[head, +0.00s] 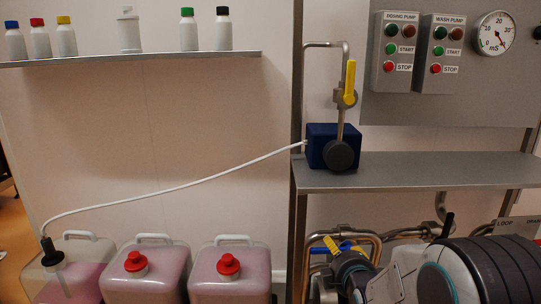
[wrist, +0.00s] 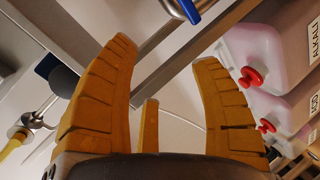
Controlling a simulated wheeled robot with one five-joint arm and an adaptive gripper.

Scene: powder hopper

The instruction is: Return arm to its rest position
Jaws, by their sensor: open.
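My gripper (wrist: 165,52) is open in the wrist view. Its two ribbed orange-tan fingers stand wide apart with nothing between them. A short orange piece rises between their bases. In the head view my arm fills the lower right corner, in front of the steel pipes and below the shelf that carries the blue pump. The fingers are hard to make out there against the pipes.
A steel shelf (head: 430,172) carries a blue pump (head: 322,140) with a yellow-handled valve (head: 349,82) above. Pipes (head: 400,232) and a blue handle (head: 350,246) lie close to my arm. Red-capped canisters (head: 229,285) stand left. A white hose (head: 185,184) runs from a canister to the pump.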

